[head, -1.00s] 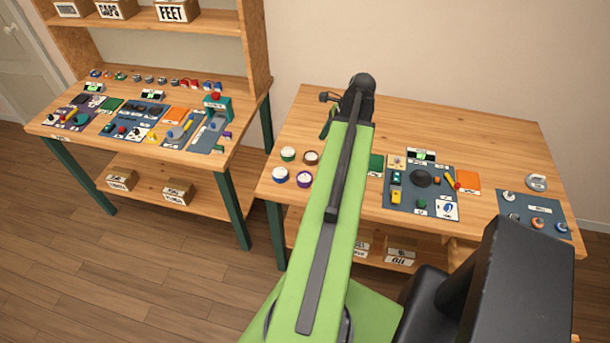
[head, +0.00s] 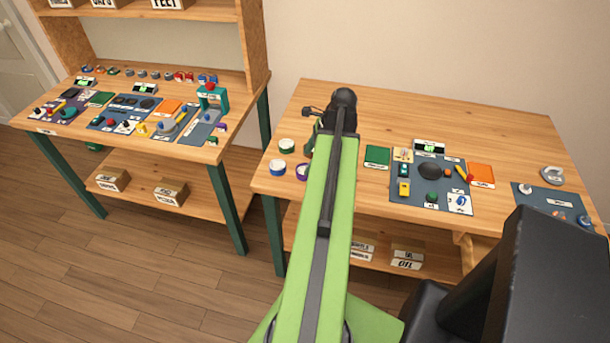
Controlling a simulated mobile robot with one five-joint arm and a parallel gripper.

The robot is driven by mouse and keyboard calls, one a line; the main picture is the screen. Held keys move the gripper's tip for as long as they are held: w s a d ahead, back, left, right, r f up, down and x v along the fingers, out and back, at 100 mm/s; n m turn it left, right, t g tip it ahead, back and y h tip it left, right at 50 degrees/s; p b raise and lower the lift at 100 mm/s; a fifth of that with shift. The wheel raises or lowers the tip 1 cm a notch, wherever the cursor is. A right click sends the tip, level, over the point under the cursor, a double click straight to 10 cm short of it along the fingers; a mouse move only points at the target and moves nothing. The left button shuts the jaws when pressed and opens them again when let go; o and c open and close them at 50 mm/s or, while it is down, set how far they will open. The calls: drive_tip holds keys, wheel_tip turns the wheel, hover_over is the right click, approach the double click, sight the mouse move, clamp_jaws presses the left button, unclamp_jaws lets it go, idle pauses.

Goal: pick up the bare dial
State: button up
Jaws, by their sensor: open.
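My gripper (head: 312,124) is at the far end of my green arm, above the left part of the right table (head: 440,112). It is small and partly behind the arm's dark joint, and I see nothing in it. I cannot tell for certain which thing is the bare dial. A grey round piece (head: 552,175) lies at the table's right end, well apart from my gripper. A dark round piece (head: 430,171) lies on the blue-grey mat (head: 411,206) in the middle. Round white-faced pieces with a green rim (head: 287,146), blue rim (head: 277,168) and purple rim (head: 303,171) lie at the left, near the gripper.
A green square (head: 377,157) and an orange square (head: 481,175) flank the middle mat. Another mat (head: 545,200) at the right is partly hidden by my black body part. The left bench (head: 60,125) holds many small parts and a teal stand (head: 226,100). The right table's back is clear.

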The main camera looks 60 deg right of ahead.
sight(302, 171)
drive_tip(key=b+x, duration=0.4)
drive_tip(key=x, duration=0.1)
drive_tip(key=shift+s+d+f, duration=0.1)
drive_tip(key=shift+f, duration=0.05)
drive_tip(key=c, duration=1.5)
wheel_tip(302, 171, up, 5)
drive_tip(key=p, duration=0.5)
drive_tip(key=shift+c, duration=0.2)
drive_tip(key=s+d+r+p, duration=0.4)
drive_tip(key=s+r+p, duration=0.2)
drive_tip(key=s, duration=0.4)
drive_tip(key=shift+s+d+r, duration=0.2)
drive_tip(key=shift+s+d, duration=0.15)
drive_tip(key=shift+d, duration=0.05)
